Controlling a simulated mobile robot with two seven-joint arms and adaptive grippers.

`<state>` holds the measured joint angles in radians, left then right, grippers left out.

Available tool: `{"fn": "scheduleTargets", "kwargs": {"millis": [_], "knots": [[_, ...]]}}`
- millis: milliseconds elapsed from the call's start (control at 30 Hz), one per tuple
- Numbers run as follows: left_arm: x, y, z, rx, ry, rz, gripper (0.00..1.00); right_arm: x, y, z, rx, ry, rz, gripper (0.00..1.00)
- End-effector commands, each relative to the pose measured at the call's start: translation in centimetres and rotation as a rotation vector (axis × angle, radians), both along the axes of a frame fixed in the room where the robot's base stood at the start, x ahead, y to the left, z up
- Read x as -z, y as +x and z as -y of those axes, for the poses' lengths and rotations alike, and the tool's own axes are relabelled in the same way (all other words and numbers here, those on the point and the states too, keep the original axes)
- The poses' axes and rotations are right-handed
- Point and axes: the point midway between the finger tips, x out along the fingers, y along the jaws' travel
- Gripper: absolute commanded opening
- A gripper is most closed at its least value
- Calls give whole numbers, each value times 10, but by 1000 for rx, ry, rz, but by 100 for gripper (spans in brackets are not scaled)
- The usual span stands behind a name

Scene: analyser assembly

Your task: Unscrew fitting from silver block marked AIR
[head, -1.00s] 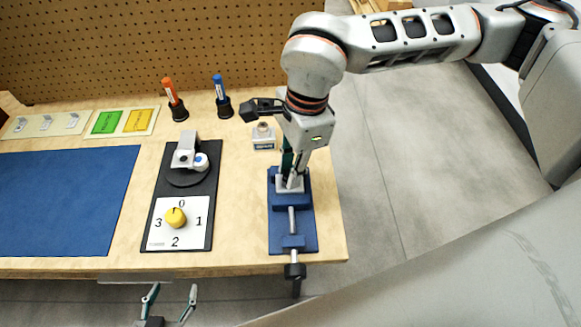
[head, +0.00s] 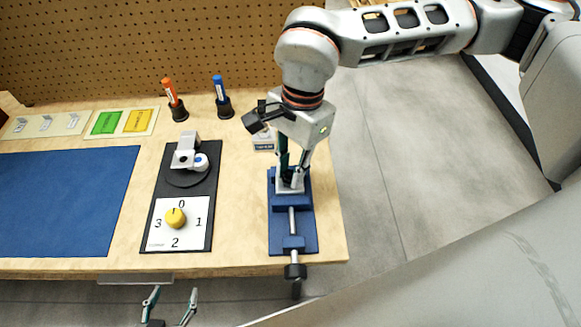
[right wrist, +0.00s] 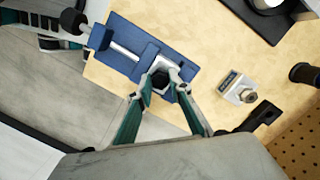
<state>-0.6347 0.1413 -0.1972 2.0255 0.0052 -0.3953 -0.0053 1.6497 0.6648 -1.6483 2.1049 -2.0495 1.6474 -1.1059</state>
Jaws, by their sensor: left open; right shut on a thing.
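A silver block (right wrist: 174,64) is clamped in the blue vise (head: 293,243) at the table's right end. My right gripper (head: 291,181) points down over it, shut on a dark fitting (right wrist: 160,81) at the top of the block. The fingers hide much of the fitting, and I cannot tell whether it is threaded in. No AIR marking is readable on this block. A second silver block (right wrist: 237,87) with a label and a metal hex fitting (right wrist: 249,96) stands behind the vise, partly hidden in the head view. My left gripper (head: 171,294) is open and empty below the table's front edge.
A black panel (head: 154,205) with a yellow knob (head: 175,217) lies left of the vise. Orange (head: 170,91) and blue (head: 220,90) markers stand in holders before the pegboard (head: 130,40). A blue mat (head: 60,200) covers the left. The table ends just right of the vise.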

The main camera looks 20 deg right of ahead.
Motion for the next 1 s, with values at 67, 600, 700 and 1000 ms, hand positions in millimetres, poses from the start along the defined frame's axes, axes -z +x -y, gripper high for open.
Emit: {"fn": "scheduleTargets", "kwargs": {"millis": [67, 600, 700, 1000], "knots": [[1, 0, 0, 0, 0, -1, 56, 0, 0, 0, -75, -2, 0, 0], [-5, 10, 0, 0, 0, 18, 56, 0, 0, 0, -309, -1, -1, 0], [-5, 10, 0, -1, -1, 19, 56, 0, 1, 0, -336, -1, 0, 0], [-2, 6, 0, 0, -1, 10, 56, 0, 1, -1, -621, -2, -1, 0]]}}
